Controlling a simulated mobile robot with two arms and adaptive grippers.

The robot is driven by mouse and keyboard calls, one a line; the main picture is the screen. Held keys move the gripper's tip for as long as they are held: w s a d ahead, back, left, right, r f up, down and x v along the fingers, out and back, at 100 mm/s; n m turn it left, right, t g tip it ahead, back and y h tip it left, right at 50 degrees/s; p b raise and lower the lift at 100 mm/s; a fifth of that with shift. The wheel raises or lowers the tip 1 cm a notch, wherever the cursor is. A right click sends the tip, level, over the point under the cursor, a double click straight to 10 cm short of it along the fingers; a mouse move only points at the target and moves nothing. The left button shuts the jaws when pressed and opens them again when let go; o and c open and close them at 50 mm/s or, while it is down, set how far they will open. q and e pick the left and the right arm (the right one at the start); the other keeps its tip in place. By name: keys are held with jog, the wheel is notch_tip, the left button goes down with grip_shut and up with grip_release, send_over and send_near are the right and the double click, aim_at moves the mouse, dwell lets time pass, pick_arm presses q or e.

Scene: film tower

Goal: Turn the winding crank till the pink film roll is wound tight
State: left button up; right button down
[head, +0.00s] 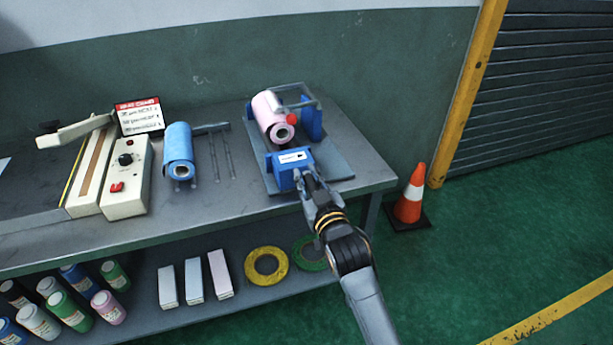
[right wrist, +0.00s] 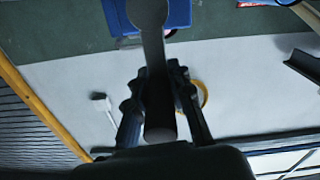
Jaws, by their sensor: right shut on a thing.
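The pink film roll (head: 266,108) sits on the blue winder (head: 287,168) near the right end of the bench. A grey core shows in its near end. My right gripper (head: 309,182) is at the front of the winder's blue housing. In the right wrist view, my right gripper (right wrist: 157,90) is shut on the dark grip of the winding crank (right wrist: 153,45), which lies between its fingers. The crank is mostly hidden by the gripper in the head view. I cannot tell how tight the film is. My left gripper is not in view.
A blue roll (head: 178,151) on a stand and a cream sealer (head: 126,178) stand to the left on the bench (head: 225,205). The lower shelf holds bottles, boxes and tape rings (head: 266,266). A traffic cone (head: 410,196) stands on the floor at the right.

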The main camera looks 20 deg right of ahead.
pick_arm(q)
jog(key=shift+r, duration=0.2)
pick_arm(e)
jog(key=shift+d+m, duration=0.3)
jog(key=shift+d, duration=0.05)
